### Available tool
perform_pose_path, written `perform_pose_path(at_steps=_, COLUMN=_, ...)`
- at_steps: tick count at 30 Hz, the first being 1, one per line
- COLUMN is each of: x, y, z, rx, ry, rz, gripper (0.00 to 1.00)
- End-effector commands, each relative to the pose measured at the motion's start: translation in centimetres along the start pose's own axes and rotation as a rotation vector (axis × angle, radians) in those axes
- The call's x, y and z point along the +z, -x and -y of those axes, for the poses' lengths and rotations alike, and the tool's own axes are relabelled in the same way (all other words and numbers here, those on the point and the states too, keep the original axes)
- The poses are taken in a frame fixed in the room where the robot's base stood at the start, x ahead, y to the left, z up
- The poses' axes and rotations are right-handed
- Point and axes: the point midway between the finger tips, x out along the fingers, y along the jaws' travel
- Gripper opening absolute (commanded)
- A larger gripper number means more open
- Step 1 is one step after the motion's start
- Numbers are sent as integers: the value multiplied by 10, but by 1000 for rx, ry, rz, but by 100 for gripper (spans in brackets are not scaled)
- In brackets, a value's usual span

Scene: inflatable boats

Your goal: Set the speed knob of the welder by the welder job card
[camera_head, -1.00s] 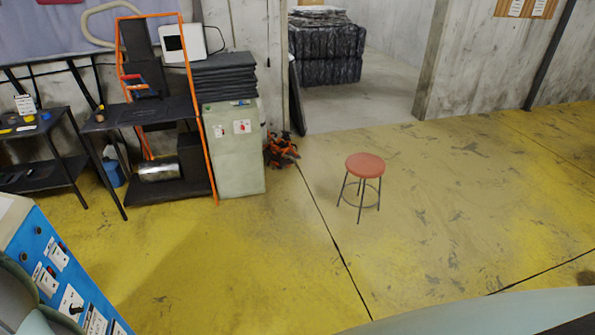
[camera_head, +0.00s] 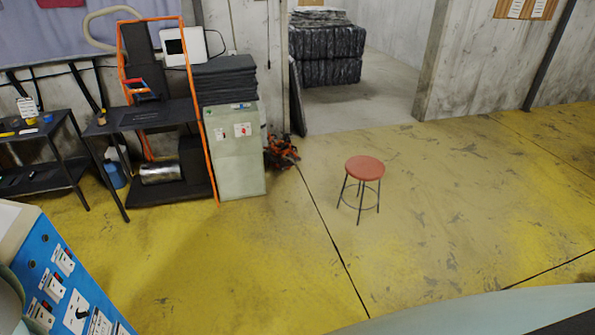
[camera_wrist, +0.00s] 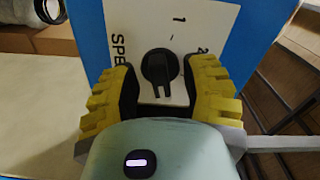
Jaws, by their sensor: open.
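The welder (camera_head: 47,247) is a blue-fronted machine at the lower left of the head view. Its white speed plate (camera_head: 79,309) carries the black speed knob, which also shows in the wrist view (camera_wrist: 160,68). There, part of the word "SPEED" and the numerals 1 and 2 show beside it. My gripper (camera_wrist: 158,80) is open, its yellow ribbed fingers on either side of the knob. I cannot tell whether the black pads touch it. The knob's forked end points down toward my palm; its exact setting is unclear. I cannot identify the welder job card.
Several switches (camera_head: 54,290) sit on the welder's front. A red stool (camera_head: 365,168) stands on the open yellow floor. Dark tables with tools (camera_head: 40,128), an orange-framed rack (camera_head: 184,60) and a pale cabinet (camera_head: 236,170) line the back. Distant papers (camera_head: 515,8) are unreadable.

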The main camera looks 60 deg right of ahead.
Motion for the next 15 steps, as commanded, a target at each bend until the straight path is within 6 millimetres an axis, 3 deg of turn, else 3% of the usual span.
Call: perform_pose_path(at_steps=15, x=0, y=-6, z=1, rx=0, ry=0, rz=1, gripper=45)
